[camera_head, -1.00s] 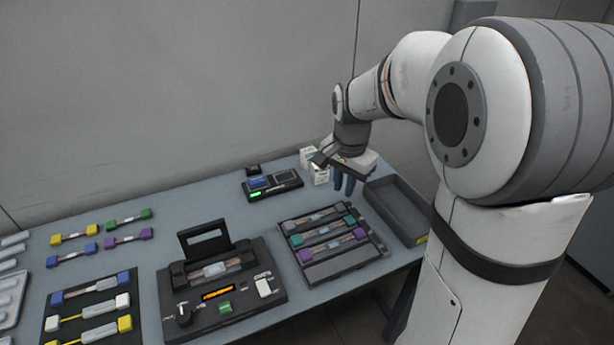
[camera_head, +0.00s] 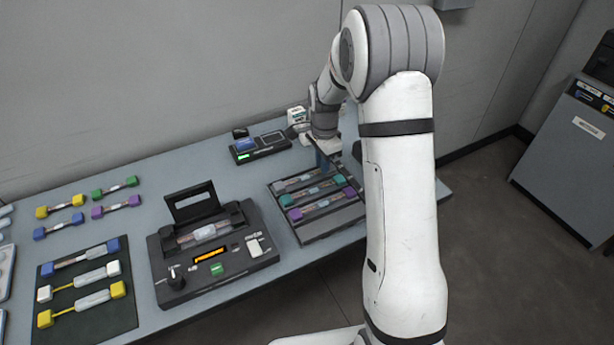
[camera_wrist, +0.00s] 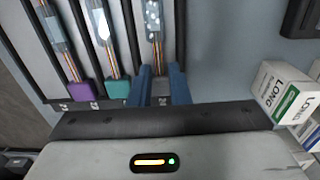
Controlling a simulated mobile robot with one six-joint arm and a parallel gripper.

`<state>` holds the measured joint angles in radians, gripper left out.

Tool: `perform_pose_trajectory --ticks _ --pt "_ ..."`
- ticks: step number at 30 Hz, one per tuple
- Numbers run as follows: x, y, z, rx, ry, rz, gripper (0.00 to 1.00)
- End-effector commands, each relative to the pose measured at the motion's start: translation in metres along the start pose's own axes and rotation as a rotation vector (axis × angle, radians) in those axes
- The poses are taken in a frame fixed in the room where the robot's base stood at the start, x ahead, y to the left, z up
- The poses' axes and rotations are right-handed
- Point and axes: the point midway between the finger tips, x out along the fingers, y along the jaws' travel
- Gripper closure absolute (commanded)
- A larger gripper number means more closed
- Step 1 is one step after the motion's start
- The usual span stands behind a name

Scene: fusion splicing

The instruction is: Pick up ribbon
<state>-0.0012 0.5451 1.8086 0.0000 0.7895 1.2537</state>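In the head view, my gripper (camera_head: 322,162), with blue fingers, points down at the back of a dark rack (camera_head: 325,229). Several ribbons with coloured end blocks lie there, among them a grey-ended ribbon (camera_head: 295,182), one with teal ends and one with purple ends. In the wrist view, the purple (camera_wrist: 86,93) and teal (camera_wrist: 117,89) end blocks are left of my fingers. The fingers (camera_wrist: 162,72) are apart, one on either side of the grey-ended ribbon's (camera_wrist: 155,30) near end. I cannot tell whether they touch it; their height above it is unclear.
A splicer (camera_head: 214,240) with its lid up stands left of the rack. A small device (camera_head: 260,147) with a green light is behind it. White boxes (camera_wrist: 284,92) stand close right of my gripper. More ribbons lie on the left, some on a dark mat (camera_head: 85,325).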

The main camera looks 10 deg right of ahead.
Motion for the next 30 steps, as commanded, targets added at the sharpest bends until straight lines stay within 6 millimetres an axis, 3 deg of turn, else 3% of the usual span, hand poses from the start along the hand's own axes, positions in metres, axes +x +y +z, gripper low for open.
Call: perform_pose_trajectory --ticks 3,10,17,30 --pt "0.0102 0.0002 -0.0001 0.000 0.000 0.000 0.84" --pt "0.0115 0.0000 -0.0004 0.000 0.000 -0.001 0.84" --pt "0.0113 0.0000 -0.0007 0.000 0.000 -0.001 1.00" --pt "0.0032 -0.0005 -0.0012 0.001 0.001 -0.005 1.00"
